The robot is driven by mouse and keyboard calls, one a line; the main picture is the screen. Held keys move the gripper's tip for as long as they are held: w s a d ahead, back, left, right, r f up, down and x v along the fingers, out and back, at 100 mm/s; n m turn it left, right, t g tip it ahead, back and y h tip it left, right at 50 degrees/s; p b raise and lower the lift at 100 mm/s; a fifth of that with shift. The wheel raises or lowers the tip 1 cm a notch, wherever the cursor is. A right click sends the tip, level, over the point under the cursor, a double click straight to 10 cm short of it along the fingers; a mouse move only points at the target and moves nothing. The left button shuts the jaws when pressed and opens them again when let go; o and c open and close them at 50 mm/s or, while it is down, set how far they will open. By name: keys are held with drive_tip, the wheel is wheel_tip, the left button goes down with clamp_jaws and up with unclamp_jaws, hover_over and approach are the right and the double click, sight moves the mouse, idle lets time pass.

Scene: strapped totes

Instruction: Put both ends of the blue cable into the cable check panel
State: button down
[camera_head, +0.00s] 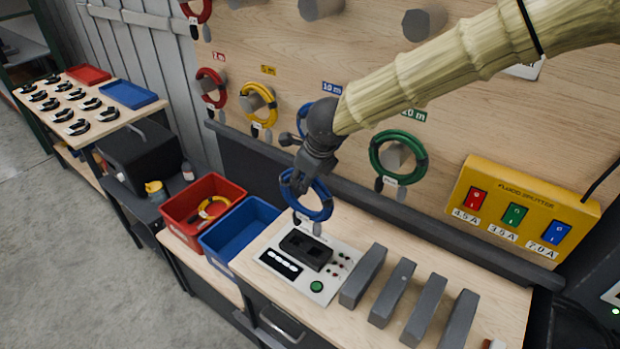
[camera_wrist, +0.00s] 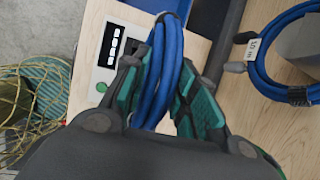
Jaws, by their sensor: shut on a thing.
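My gripper (camera_head: 307,172) is shut on a coiled blue cable (camera_head: 318,212) and holds it in the air just above the back of the cable check panel. In the wrist view the blue cable (camera_wrist: 160,75) runs between the green finger pads of my gripper (camera_wrist: 162,100). The cable's grey plug ends hang at the lower side of the coil; whether they touch the panel I cannot tell. The cable check panel (camera_head: 270,252) is a white plate on the bench with a dark socket block, several small lights and a green button. It also shows in the wrist view (camera_wrist: 86,70).
A blue bin (camera_head: 212,240) and a red bin (camera_head: 176,216) with a yellow coil stand left of the panel. Several grey upright blocks (camera_head: 362,276) stand to its right. Another blue cable (camera_wrist: 262,75) hangs on a peg behind, with red, yellow and green coils (camera_head: 374,158) beside it.

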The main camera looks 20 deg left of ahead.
drive_tip(key=b, duration=0.5)
hover_over(302, 212)
drive_tip(key=shift+w+d+f, duration=0.1)
drive_tip(key=shift+d+f, duration=0.1)
drive_tip(key=shift+f, duration=0.95)
drive_tip(key=shift+w+d+f, duration=0.1)
drive_tip(key=shift+d+f, duration=0.1)
drive_tip(key=shift+f, duration=1.6)
drive_tip(key=shift+s, duration=0.55)
drive_tip(key=shift+a+f+b, duration=0.1)
drive_tip(key=shift+f+b, duration=1.05)
drive_tip(key=shift+f, duration=0.55)
idle(1.1)
drive_tip(key=c, duration=1.1)
unclamp_jaws()
drive_tip(key=shift+o, duration=0.2)
drive_tip(key=shift+s+f, duration=0.1)
drive_tip(key=shift+f, duration=0.05)
